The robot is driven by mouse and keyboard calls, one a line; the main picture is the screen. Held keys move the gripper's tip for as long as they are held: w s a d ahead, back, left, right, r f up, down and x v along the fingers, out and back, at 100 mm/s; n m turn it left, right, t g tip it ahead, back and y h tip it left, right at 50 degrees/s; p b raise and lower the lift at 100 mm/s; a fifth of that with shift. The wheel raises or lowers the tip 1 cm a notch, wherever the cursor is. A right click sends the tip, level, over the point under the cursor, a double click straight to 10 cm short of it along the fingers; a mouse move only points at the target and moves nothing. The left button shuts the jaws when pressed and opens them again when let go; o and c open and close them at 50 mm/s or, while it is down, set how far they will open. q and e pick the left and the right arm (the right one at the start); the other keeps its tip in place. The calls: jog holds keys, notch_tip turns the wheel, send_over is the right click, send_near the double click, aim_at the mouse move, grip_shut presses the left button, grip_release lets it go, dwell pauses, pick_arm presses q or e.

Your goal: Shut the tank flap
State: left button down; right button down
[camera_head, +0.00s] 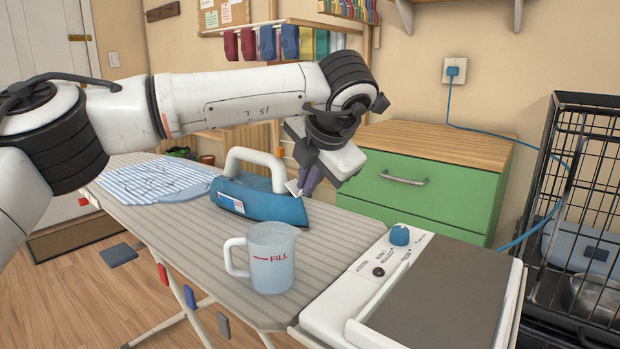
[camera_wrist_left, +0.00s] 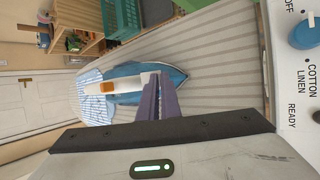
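The blue iron (camera_head: 262,202) with a white handle (camera_head: 250,156) rests flat on the striped ironing board. A small white flap (camera_head: 292,187) sticks up tilted at its right end, beside my fingertips. My left gripper (camera_head: 306,184) points down there; its purple-grey fingers look closed together. In the left wrist view the fingers (camera_wrist_left: 158,98) lie over the iron (camera_wrist_left: 170,74) near its front end and hide part of it. I cannot tell whether they touch the flap. My right gripper is not in view.
A clear measuring jug (camera_head: 270,258) marked FILL stands on the board in front of the iron. A striped blue cloth (camera_head: 150,178) lies at the left. A white control unit (camera_head: 410,290) with a blue knob is at the right. A green drawer cabinet (camera_head: 425,185) stands behind.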

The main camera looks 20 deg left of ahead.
aim_at(296, 193)
pick_arm(q)
jog(key=h+p, duration=0.1)
jog(key=a+g+h+p, duration=0.1)
jog(key=p, duration=0.1)
jog(key=r+n+h+p, duration=0.1)
jog(key=h+p, duration=0.1)
jog(key=shift+w+a+g, duration=0.35)
jog(key=shift+a+g, duration=0.05)
jog(key=shift+w+a+h+p, duration=0.1)
jog(key=shift+a+h+p, duration=0.1)
jog(key=shift+h+p, duration=0.45)
jog(key=shift+a+f+g+h+p, duration=0.1)
jog(key=shift+a+g+h+p, duration=0.15)
jog(key=shift+h+p, duration=0.4)
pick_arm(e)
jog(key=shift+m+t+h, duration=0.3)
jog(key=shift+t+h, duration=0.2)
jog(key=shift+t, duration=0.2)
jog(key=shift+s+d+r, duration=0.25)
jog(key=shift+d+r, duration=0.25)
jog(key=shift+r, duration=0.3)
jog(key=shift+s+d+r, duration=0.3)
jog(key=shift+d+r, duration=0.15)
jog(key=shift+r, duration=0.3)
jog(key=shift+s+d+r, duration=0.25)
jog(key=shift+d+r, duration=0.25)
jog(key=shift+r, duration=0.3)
